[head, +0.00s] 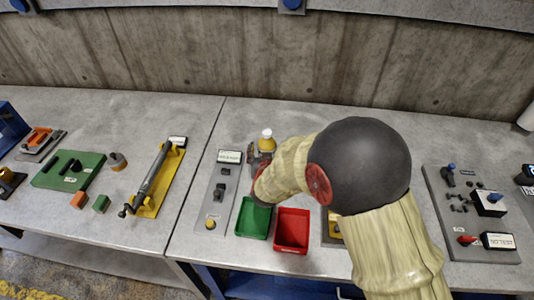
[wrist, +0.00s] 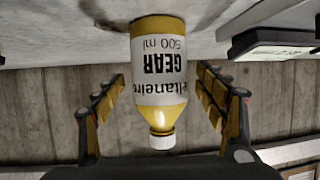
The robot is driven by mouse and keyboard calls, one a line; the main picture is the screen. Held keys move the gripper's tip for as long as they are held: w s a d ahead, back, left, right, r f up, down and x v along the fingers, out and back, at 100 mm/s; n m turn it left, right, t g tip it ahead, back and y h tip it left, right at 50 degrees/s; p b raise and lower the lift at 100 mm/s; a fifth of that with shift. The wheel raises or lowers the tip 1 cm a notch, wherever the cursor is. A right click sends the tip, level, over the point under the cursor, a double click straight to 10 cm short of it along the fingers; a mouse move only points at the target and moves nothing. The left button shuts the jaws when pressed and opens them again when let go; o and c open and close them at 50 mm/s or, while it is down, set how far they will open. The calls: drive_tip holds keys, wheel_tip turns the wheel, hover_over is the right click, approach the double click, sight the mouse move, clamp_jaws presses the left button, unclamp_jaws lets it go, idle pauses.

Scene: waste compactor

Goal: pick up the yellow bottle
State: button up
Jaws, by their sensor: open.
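The yellow bottle (head: 267,144) has a white cap and stands upright on the grey table, behind the green bin. In the wrist view the yellow bottle (wrist: 160,75) appears upside down, with a white label reading "GEAR 500 ml". My gripper (head: 258,157) is at the bottle in the head view, partly hidden by my own arm. In the wrist view my gripper (wrist: 160,105) is open, with one finger on each side of the bottle and a visible gap on both sides. The bottle is between the fingers, and neither finger appears to touch it.
A green bin (head: 253,218) and a red bin (head: 291,231) sit at the front. The concrete wall (head: 250,55) rises behind. Table space right of the bottle is hidden by my arm.

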drive_tip(key=shift+w+f, duration=0.25)
drive_tip(key=shift+w, duration=0.35)
drive_tip(key=shift+c, duration=0.4)
drive_tip(key=c, duration=1.4)
